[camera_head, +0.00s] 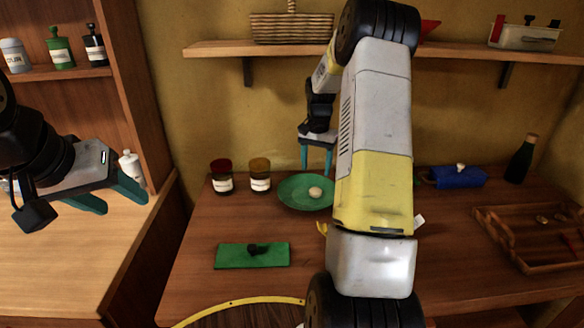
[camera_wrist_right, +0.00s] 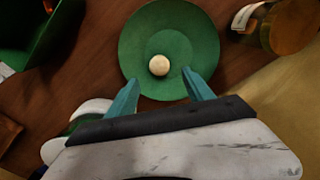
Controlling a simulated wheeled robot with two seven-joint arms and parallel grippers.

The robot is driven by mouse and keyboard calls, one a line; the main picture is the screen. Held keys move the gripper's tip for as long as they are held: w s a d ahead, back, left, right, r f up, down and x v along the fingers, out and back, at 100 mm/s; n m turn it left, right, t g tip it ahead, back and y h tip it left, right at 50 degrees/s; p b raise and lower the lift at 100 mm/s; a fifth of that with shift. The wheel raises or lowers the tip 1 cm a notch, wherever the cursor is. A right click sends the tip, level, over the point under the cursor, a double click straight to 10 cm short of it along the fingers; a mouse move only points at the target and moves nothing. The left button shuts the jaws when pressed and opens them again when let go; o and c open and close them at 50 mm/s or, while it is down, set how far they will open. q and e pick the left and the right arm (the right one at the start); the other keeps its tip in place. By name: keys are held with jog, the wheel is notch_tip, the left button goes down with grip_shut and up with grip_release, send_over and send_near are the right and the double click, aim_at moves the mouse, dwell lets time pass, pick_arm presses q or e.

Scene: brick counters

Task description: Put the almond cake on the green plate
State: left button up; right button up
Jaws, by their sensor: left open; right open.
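The green plate (camera_head: 292,192) lies on the wooden counter, partly hidden by my right arm in the head view. A small round cream-coloured cake (camera_head: 315,192) rests on the plate, right of its middle. In the right wrist view the cake (camera_wrist_right: 159,65) sits on the plate (camera_wrist_right: 190,35) below its centre. My right gripper (camera_head: 317,172) is open and empty above the plate. In the wrist view its fingers (camera_wrist_right: 158,88) are apart, with the cake beyond the gap between them and not touching. My left gripper (camera_head: 122,202) is open and empty, at the left over the lower counter.
Two labelled jars (camera_head: 260,175) stand left of the plate. A green board (camera_head: 236,256) with a dark knob lies in front. A wooden tray (camera_head: 520,255), a blue box (camera_head: 458,178) and a dark bottle (camera_head: 521,160) are at the right. A shelf (camera_head: 225,49) runs above.

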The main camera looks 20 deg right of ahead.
jog(key=s+a+r+n+t, duration=0.1)
jog(key=s+a+r+n, duration=0.1)
jog(key=s+a+r, duration=0.45)
jog(key=s+a+r+n+t, duration=0.2)
jog(key=s+a+r, duration=0.15)
jog(key=r, duration=0.55)
jog(key=s+a+r+n+t, duration=0.1)
jog(key=s+a, duration=0.1)
jog(key=s, duration=0.4)
jog(key=s+a+r+n+t+y, duration=0.1)
jog(key=s+a+n, duration=0.1)
jog(key=s, duration=0.5)
jog(key=s+a+r+n+t+y, duration=0.1)
jog(key=s+a, duration=0.3)
jog(key=s, duration=0.2)
jog(key=shift+s+r+n, duration=0.2)
jog(key=shift+r+n, duration=0.15)
jog(key=shift+n, duration=0.05)
